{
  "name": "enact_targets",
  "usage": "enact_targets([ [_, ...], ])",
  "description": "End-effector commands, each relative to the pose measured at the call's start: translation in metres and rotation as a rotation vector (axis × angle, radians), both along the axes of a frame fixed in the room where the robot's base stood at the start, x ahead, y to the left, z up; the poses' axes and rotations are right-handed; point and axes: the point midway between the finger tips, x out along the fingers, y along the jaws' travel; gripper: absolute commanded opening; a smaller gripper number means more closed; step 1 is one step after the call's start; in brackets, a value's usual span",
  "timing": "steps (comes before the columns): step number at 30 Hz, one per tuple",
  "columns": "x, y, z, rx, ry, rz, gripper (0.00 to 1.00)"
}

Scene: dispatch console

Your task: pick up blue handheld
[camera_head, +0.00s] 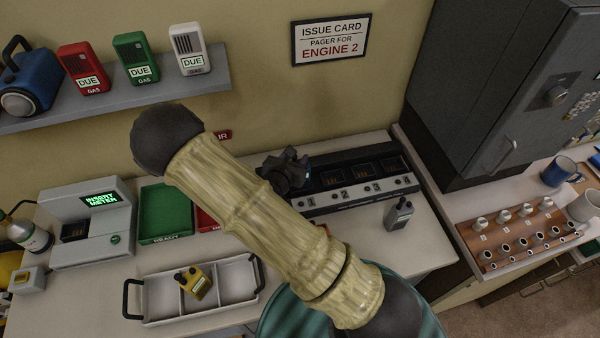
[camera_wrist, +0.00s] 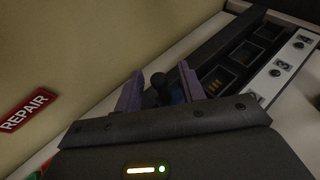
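In the wrist view, a dark rounded antenna and a small patch of blue, which look like the blue handheld (camera_wrist: 177,97), show between my gripper's two purple fingers (camera_wrist: 162,78). Most of its body is hidden behind the gripper's front edge. The fingers stand apart on either side of it, and I see no clear contact. In the head view, my gripper (camera_head: 287,170) is over the left end of the black charger bank (camera_head: 317,201), and the handheld is hidden there. The charger also shows in the wrist view (camera_wrist: 248,88), with numbered bays.
A yellow handheld (camera_head: 192,282) lies in the white divided tray (camera_head: 160,312). A green tray (camera_head: 166,228) sits left of my arm. A dark cabinet (camera_head: 480,90) rises close behind the charger's right end.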

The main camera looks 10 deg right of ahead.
Motion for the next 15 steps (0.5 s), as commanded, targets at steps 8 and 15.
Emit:
enact_targets([
  [8, 0.0113, -0.0082, -0.0063, 0.000, 0.000, -0.001, 0.40],
  [15, 0.0110, -0.0080, -0.0063, 0.000, 0.000, -0.001, 0.40],
])
